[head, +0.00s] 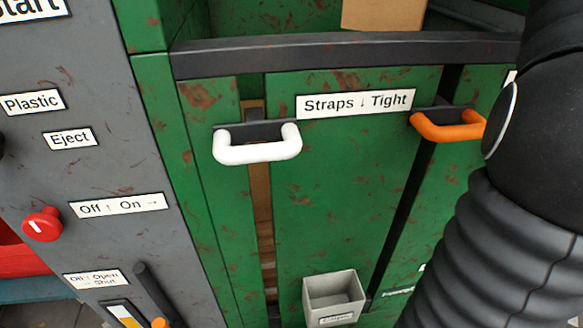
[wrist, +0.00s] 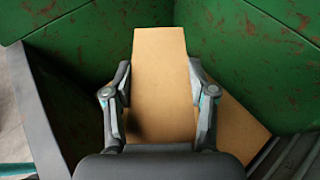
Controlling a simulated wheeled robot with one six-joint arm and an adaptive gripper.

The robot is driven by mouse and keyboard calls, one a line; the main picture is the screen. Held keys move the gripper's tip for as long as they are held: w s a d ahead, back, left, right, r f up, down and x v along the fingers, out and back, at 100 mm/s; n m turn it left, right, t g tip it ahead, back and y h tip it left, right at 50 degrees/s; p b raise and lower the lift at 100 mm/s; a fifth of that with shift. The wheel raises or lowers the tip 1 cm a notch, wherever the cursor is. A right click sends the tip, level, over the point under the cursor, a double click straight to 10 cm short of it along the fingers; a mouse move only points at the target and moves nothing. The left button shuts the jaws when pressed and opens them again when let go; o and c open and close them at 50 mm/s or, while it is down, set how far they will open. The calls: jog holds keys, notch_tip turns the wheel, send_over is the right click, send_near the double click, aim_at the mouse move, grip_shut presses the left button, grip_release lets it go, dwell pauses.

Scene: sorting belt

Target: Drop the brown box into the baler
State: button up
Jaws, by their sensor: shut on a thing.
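The brown box (wrist: 160,55) is between the two fingers of my gripper (wrist: 163,98) in the wrist view, and the gripper is shut on its sides. The green, rust-marked walls of the baler (wrist: 245,60) surround it on the far sides. In the head view the baler's front (head: 330,220) is green, with a dark rim bar (head: 350,54) across the top. A brown box face (head: 385,14) shows above that bar; I cannot tell whether it is the held one. My gripper is not visible in the head view.
Another brown cardboard piece (wrist: 238,125) lies below and right of the held box. A white handle (head: 257,144) and an orange handle (head: 447,127) stick out from the baler's front. A small grey bin (head: 333,296) hangs lower down. A grey control panel (head: 100,190) stands left.

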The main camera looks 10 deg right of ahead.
jog(key=o, duration=1.1)
jog(key=shift+c, duration=0.2)
jog(key=v, duration=0.7)
jog(key=shift+s+d+r, duration=0.15)
jog(key=shift+d, duration=0.05)
